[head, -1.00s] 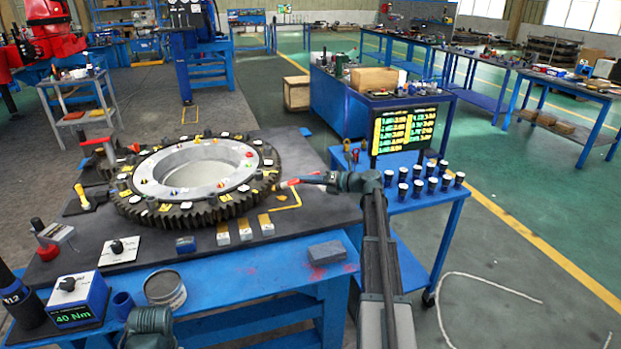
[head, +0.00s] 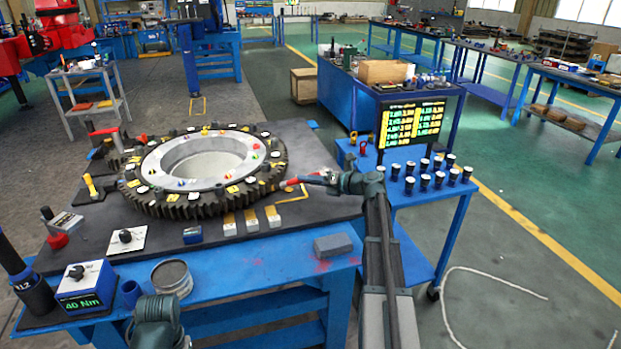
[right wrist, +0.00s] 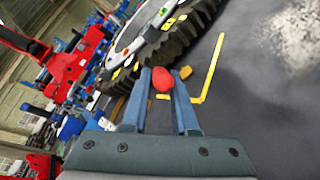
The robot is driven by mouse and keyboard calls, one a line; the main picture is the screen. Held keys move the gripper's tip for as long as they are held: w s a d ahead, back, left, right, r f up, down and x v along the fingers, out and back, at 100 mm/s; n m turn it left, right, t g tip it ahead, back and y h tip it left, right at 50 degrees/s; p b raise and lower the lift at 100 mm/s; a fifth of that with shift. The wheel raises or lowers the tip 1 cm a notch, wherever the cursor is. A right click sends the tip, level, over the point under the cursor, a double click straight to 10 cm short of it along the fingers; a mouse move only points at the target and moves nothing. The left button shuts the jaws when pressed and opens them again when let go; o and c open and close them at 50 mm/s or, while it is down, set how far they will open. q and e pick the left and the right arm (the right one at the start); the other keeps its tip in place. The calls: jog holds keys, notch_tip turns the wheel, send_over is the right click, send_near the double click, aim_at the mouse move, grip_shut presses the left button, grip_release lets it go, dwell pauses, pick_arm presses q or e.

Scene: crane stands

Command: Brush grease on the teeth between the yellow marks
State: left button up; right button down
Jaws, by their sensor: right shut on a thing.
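The big dark toothed ring gear (head: 165,208) lies flat on the dark mat, with a pale inner ring; its teeth also show in the right wrist view (right wrist: 180,40). Small yellow and white marks sit around its top. My right gripper (head: 326,178) is shut on a red-handled brush (head: 308,180), whose pale tip is at the gear's right-hand teeth; I cannot tell if it touches. In the right wrist view the red handle end (right wrist: 162,80) sits between the fingers, and the bristles are hidden. A yellow angled line (head: 297,195) lies beside the gear. My left gripper's fingers are out of view.
An open round tin (head: 171,278) stands on the blue table front, near a 40 Nm box (head: 85,288). Several dark cups (head: 425,180) stand on the right-hand blue cart.

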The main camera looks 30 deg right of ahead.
jog(key=shift+s+a, duration=0.55)
jog(key=shift+a, duration=0.25)
jog(key=shift+s+a, duration=0.55)
jog(key=shift+a, duration=0.2)
jog(key=shift+s+d, duration=0.1)
jog(key=shift+s+d, duration=0.85)
jog(key=shift+s, duration=0.3)
jog(key=shift+s+d, duration=0.85)
jog(key=shift+s, duration=0.3)
jog(key=shift+s+d, duration=0.1)
jog(key=shift+s+d, duration=0.8)
jog(key=shift+s, duration=0.3)
jog(key=shift+w, duration=0.1)
